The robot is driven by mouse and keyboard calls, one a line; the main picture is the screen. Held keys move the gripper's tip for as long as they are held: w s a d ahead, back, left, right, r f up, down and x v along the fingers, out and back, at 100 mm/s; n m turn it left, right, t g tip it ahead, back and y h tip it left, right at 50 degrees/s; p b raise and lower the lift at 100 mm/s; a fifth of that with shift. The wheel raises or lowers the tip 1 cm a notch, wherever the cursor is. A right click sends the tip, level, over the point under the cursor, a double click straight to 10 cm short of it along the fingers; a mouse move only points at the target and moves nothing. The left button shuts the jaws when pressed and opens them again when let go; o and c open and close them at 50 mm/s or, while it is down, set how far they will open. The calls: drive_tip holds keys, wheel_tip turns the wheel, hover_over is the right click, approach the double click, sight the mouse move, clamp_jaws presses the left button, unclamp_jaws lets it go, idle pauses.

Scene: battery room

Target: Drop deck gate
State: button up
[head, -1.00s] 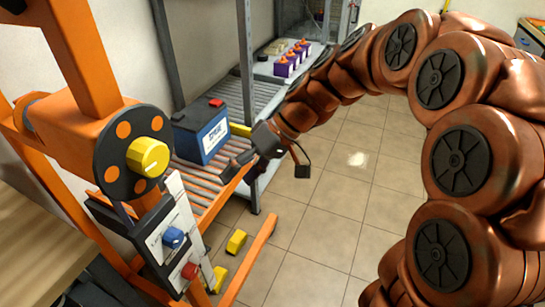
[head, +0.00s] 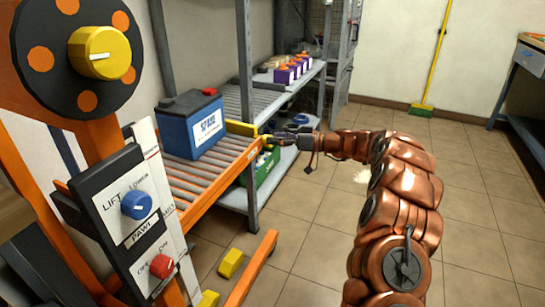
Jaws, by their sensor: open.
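The deck gate appears to be the yellow bar (head: 241,128) standing across the far end of the orange roller deck (head: 190,187), behind the battery. A yellow end piece shows at its right, beside the deck's far corner. My gripper (head: 275,138) is at this right end, fingers pointing left, and looks open. I cannot tell whether the fingers touch the yellow piece or stand around it. The blue battery (head: 178,132) with a dark top and red cap sits upright on the rollers and hides the left part of the bar.
An orange lift with a yellow knob (head: 99,52), blue lever knob (head: 136,205) and red knob (head: 161,266) stands at the left. A grey roller shelf (head: 250,101) lies beyond the bar, with purple batteries (head: 285,73) farther back.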

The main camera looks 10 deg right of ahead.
drive_tip(key=w+d+f+t+b, duration=0.2)
drive_tip(key=w+d+f+t, duration=0.15)
drive_tip(key=d+f, duration=0.25)
drive_tip(key=shift+g+h, duration=0.3)
drive_tip(key=shift+g, duration=0.15)
drive_tip(key=shift+b+x, duration=1.2)
drive_tip(key=shift+x, duration=2.55)
drive_tip(key=shift+w+d, duration=0.1)
drive_tip(key=c, duration=1.1)
drive_tip(key=shift+d, duration=0.1)
drive_tip(key=shift+c, duration=0.2)
